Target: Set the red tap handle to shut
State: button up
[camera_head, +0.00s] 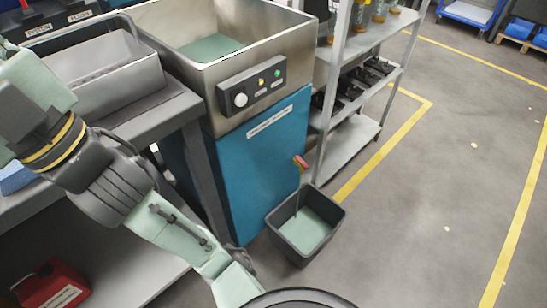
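The red tap handle (300,162) is a small red lever with a bit of yellow by it, low on the right edge of the blue washer cabinet (262,165). It looks tilted, but it is too small to tell its exact setting. Below it, a dark bin (277,228) stands on the floor with pale green liquid in it. A thin line, seemingly a stream, runs down from near the tap into the bin. My arm crosses the left of the view and leaves at the left edge. My gripper is not in view, and nothing of mine touches the handle.
A steel basin (285,45) with a control box (252,86) tops the cabinet. A grey bench (165,112) with a metal tray stands left, and a red container (50,287) sits below. A metal shelf (345,140) stands close right of the tap. Floor further right is open.

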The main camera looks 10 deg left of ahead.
aim_at(299, 159)
jog(key=i+l+u, duration=0.1)
jog(key=u, duration=0.3)
jog(key=l+u, duration=0.3)
jog(key=u, duration=0.15)
jog(key=l+u, duration=0.25)
jog(key=u, duration=0.15)
jog(key=l+u, duration=0.3)
jog(key=l, duration=0.3)
jog(key=k+l+u, duration=0.15)
jog(key=l+u, duration=0.15)
jog(key=l, duration=0.25)
jog(key=k+l, duration=0.1)
jog(key=l, duration=0.35)
jog(key=k+l, duration=0.15)
jog(key=l, duration=0.3)
jog(key=k+l+u, duration=0.1)
jog(key=l, duration=0.35)
jog(key=k+l, duration=0.15)
jog(key=l, duration=0.25)
